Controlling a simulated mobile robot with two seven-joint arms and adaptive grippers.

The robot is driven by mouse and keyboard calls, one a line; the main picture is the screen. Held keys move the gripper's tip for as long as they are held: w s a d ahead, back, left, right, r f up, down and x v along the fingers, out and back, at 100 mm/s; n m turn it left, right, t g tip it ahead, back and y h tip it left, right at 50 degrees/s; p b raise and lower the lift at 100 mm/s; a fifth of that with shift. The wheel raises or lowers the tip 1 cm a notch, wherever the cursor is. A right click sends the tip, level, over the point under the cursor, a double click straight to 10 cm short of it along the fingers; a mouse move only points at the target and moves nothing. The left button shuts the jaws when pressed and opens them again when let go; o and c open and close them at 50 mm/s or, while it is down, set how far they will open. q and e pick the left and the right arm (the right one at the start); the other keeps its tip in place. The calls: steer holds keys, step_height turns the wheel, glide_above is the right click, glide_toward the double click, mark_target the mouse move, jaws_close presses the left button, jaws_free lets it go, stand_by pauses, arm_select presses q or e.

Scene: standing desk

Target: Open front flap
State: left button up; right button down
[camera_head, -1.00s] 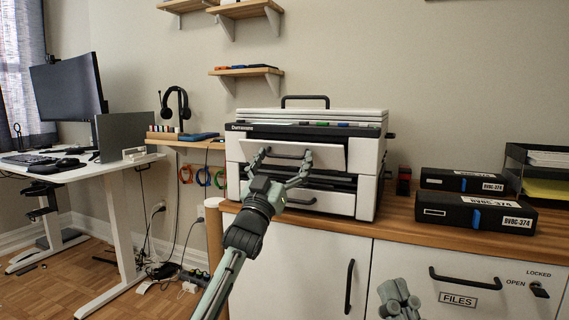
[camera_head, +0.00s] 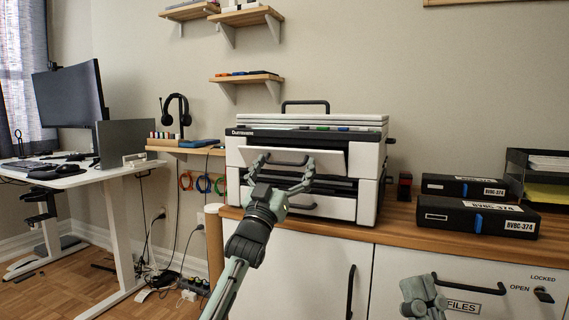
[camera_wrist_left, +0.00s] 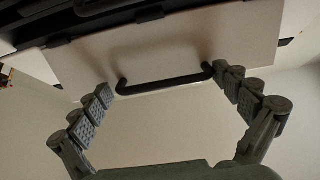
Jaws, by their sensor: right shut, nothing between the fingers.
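The white printer (camera_head: 368,165) stands on the wooden counter. Its front flap (camera_head: 331,159) is a pale panel with a black bar handle, and a dark gap shows below it. The flap looks tilted outward, but I cannot tell how far. In the left wrist view the flap (camera_wrist_left: 205,35) fills the top, with its handle (camera_wrist_left: 165,86) below. My left gripper (camera_head: 284,163) is open in front of the flap, its fingers wide apart near the two ends of the handle, not closed on it. My right gripper (camera_head: 422,294) is shut and empty, low before the cabinet.
Black boxes (camera_head: 478,216) and a paper tray (camera_head: 515,160) stand right of the printer on the counter (camera_head: 400,224). White cabinet fronts with black handles (camera_head: 351,290) lie below. A desk (camera_head: 95,174) with a monitor is at the left.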

arm_select(q)
steer(key=shift+s+a, duration=0.1)
steer(key=shift+s+f, duration=0.2)
steer(key=shift+f, duration=0.05)
steer(key=v, duration=1.1)
steer(key=shift+s, duration=0.2)
steer(key=shift+a, duration=0.1)
